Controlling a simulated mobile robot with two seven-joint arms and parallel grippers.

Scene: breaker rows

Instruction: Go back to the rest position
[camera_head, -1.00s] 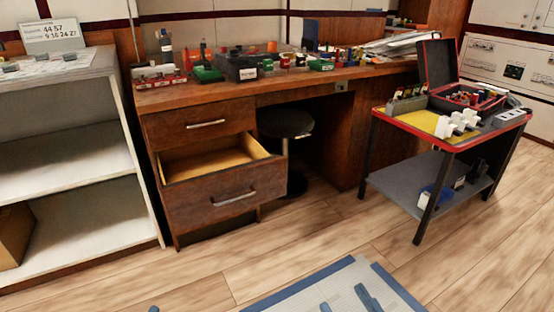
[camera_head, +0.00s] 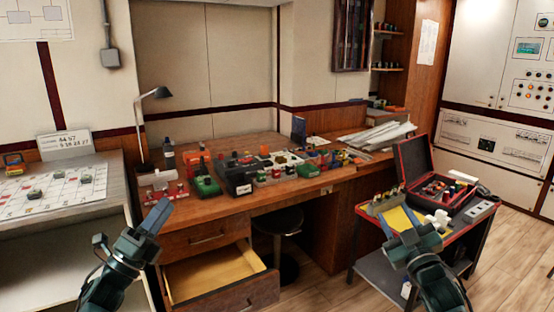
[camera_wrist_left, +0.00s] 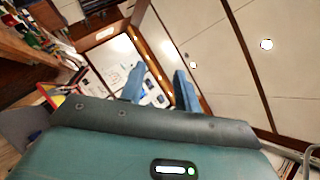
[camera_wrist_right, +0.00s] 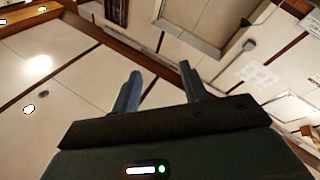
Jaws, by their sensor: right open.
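My left gripper (camera_head: 158,214) is raised at the lower left of the head view, in front of the wooden desk. In the left wrist view its two blue fingers (camera_wrist_left: 160,84) stand apart with nothing between them. My right gripper (camera_head: 397,220) is raised at the lower right of the head view, in front of the small red-edged cart. In the right wrist view its fingers (camera_wrist_right: 158,82) are also apart and empty. Both grippers point upward and away from me, and both appear clear of the furniture.
The wooden desk (camera_head: 230,203) carries many small parts and a lamp (camera_head: 150,110). Its drawer (camera_head: 215,275) stands open. A shelf unit with a marked sheet (camera_head: 60,190) is at left. The cart (camera_head: 385,265) holds an open case (camera_head: 420,160). A stool (camera_head: 278,222) stands under the desk.

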